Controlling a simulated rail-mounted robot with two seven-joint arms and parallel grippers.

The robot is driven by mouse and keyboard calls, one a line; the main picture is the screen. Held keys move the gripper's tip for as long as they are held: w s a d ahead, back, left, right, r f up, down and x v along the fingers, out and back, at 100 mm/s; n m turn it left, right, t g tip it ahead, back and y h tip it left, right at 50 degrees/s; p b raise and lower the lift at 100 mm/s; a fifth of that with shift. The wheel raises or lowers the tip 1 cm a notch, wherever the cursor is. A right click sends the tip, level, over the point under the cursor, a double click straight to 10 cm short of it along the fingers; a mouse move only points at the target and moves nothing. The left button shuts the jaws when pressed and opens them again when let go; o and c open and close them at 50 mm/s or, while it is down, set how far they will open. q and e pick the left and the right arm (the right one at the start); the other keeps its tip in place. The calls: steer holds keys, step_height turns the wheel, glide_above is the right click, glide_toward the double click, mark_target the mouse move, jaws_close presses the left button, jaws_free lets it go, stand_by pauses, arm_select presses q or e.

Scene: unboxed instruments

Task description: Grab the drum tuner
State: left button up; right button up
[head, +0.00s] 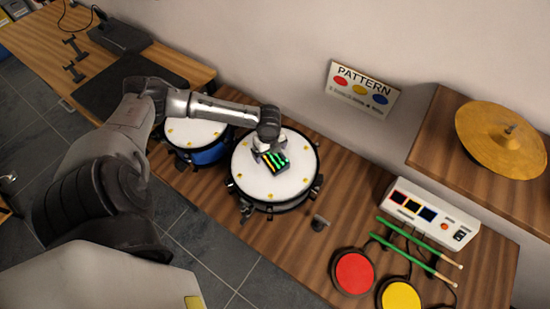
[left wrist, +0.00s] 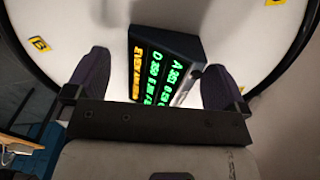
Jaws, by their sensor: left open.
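The drum tuner (head: 276,162) is a small dark box with a lit green and orange display. It rests on the white head of the black-rimmed drum (head: 252,186). My left gripper (head: 266,152) is right above it in the head view. In the left wrist view the tuner (left wrist: 165,65) shows between the two open fingers of my left gripper (left wrist: 155,88), tilted in the picture, with readouts of letters and digits. No finger visibly grips it. I cannot tell how far the fingers are above the drum head. My right gripper is not in view.
A blue drum (head: 208,153) stands just left. Red (head: 353,272) and yellow (head: 401,296) pads, green sticks (head: 415,250) and a white console (head: 430,214) are at the right. A cymbal (head: 500,139) sits on a raised shelf.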

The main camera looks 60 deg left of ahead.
arm_select(q)
steer(key=shift+f, duration=0.7)
steer(key=shift+r, duration=0.1)
steer(key=c, duration=1.1)
